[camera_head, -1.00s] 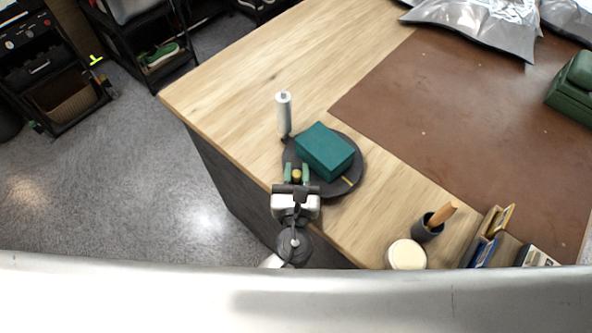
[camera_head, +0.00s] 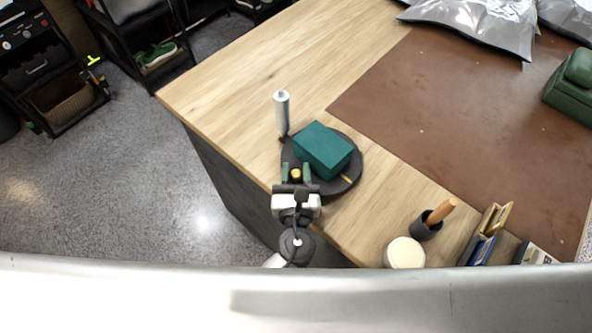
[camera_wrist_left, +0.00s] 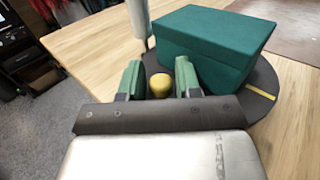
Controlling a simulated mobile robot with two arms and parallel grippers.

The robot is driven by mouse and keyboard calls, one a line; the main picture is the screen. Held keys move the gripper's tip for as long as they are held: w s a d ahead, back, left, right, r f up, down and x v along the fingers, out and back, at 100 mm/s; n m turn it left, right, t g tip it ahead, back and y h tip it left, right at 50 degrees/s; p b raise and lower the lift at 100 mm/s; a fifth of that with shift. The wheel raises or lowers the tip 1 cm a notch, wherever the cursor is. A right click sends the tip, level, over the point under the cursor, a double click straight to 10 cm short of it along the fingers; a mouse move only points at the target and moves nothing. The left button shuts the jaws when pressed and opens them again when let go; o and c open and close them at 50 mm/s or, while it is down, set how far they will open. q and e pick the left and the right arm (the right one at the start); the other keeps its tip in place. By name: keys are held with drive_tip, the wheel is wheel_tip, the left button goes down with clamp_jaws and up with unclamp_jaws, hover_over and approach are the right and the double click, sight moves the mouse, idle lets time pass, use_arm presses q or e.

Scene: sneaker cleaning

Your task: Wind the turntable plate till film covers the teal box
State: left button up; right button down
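A teal box (camera_head: 323,149) sits on a round dark turntable plate (camera_head: 352,172) near the table's corner. The plate has a yellow mark on its right side. A white film roll (camera_head: 282,113) stands upright behind and left of the plate. My left gripper (camera_head: 296,172) is over the plate's near edge, its green fingers apart on either side of a yellow knob (camera_wrist_left: 160,86). In the left wrist view the gripper (camera_wrist_left: 159,82) shows small gaps beside the knob; the teal box (camera_wrist_left: 212,45) is just beyond. No film shows on the box's visible faces. My right gripper is not visible.
A dark cup with an orange-brown handle (camera_head: 440,212) and a round cream-coloured container (camera_head: 405,253) stand to the right. A brown mat (camera_head: 470,120) covers the table's right part. A green case (camera_head: 570,80) and silver bags (camera_head: 480,25) lie farther off. Bare wood is free at left.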

use_arm(q)
drive_tip(key=s+b, duration=0.3)
drive_tip(key=s, duration=0.8)
drive_tip(key=shift+w+d, duration=0.1)
drive_tip(key=shift+c, duration=0.5)
